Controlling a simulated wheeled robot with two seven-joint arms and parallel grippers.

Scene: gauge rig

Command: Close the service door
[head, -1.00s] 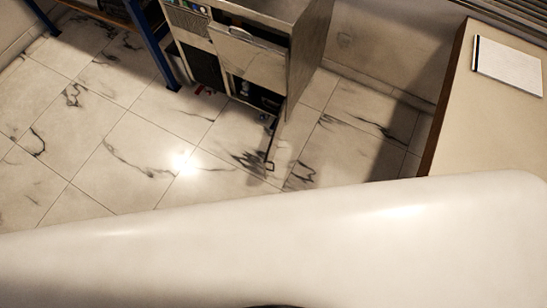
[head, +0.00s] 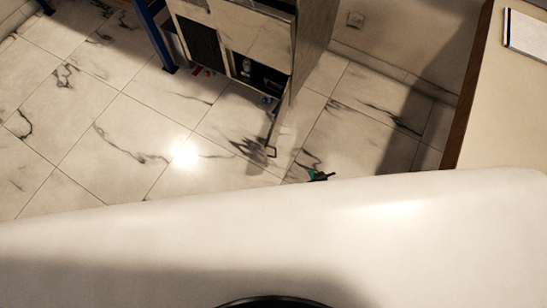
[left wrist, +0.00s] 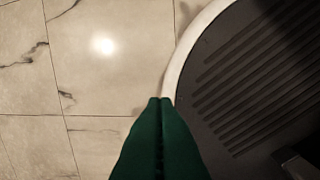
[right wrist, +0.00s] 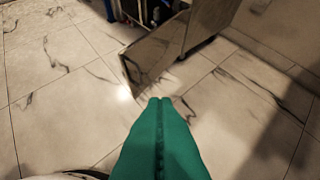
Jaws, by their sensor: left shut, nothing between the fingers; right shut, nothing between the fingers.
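The service door (head: 284,112) is open on the lower right of the grey cabinet (head: 313,50). In the head view it shows nearly edge-on, swung out toward me, with a dark handle (head: 271,152) near its free edge. In the right wrist view the door (right wrist: 155,55) is a shiny panel standing out from the cabinet. My right gripper (head: 321,176) just shows past my white body, apart from the door; in its wrist view (right wrist: 160,99) it is shut and empty, below the door's near edge. My left gripper (left wrist: 160,100) is shut and empty over the floor beside my base.
A blue frame leg (head: 155,38) stands left of the cabinet. A wooden-edged table (head: 500,115) with a white pad (head: 527,35) is at the right. Marble floor (head: 110,150) is clear in front of the cabinet and between it and the table.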

